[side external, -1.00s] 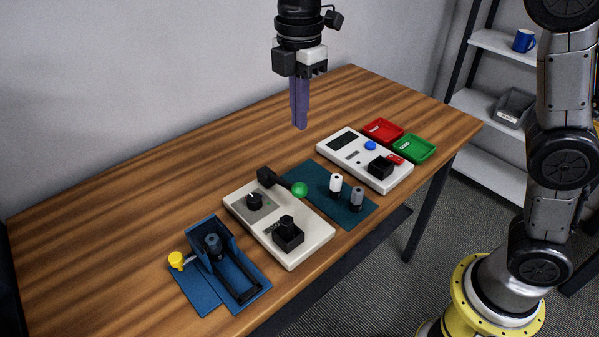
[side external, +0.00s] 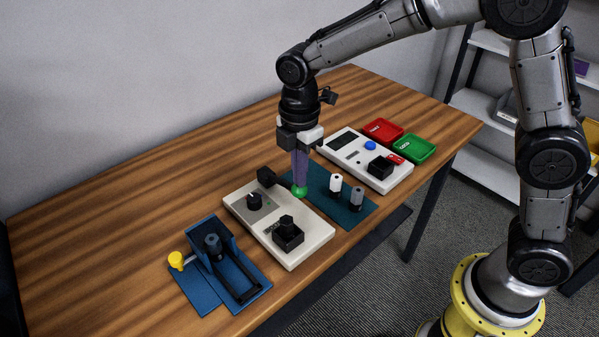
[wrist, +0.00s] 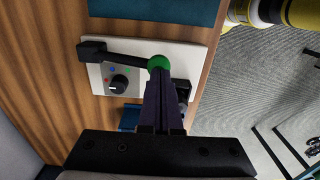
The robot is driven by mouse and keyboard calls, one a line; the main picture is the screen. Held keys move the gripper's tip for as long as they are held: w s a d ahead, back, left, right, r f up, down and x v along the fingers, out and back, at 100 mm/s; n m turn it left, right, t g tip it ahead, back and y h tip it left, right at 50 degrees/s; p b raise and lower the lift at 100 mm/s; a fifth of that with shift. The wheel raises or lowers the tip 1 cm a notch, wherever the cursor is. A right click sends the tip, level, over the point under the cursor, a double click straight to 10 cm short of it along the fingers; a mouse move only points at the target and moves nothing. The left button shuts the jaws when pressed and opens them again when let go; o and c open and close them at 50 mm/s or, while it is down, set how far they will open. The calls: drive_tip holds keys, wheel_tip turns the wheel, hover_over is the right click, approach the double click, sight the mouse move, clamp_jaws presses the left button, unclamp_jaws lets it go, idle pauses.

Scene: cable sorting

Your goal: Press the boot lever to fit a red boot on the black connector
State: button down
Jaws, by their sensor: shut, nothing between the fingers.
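The boot lever (wrist: 125,57) is a black arm with a green ball knob (side external: 300,192), running from a black block (side external: 266,177) at the far edge of the cream boot station (side external: 240,205). My gripper (side external: 300,185) points down with its purple fingers shut and empty. Their tips are at the top of the green knob and appear to touch it. In the wrist view the fingers (wrist: 162,85) partly cover the knob (wrist: 158,62). A black piece (side external: 287,222) stands upright in the station's black holder (side external: 288,240); it looks like the black connector. I see no red boot on it.
The station has a black dial (side external: 254,201) with coloured dots. A white cylinder (side external: 336,183) and a grey one (side external: 356,198) stand on a teal mat (side external: 325,208). A blue fixture (side external: 200,290) is at left. A white tester (side external: 340,160) and red (side external: 368,134) and green (side external: 428,152) trays are behind.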

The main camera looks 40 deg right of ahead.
drive_tip(key=shift+f, duration=0.2)
drive_tip(key=shift+s+f, duration=0.45)
drive_tip(key=shift+f, duration=0.45)
drive_tip(key=shift+s+f, duration=0.45)
drive_tip(key=shift+f, duration=0.45)
drive_tip(key=shift+s+f, duration=0.45)
drive_tip(key=shift+f, duration=0.45)
drive_tip(key=s+r, duration=0.4)
drive_tip(key=r, duration=1)
drive_tip(key=shift+s, duration=0.15)
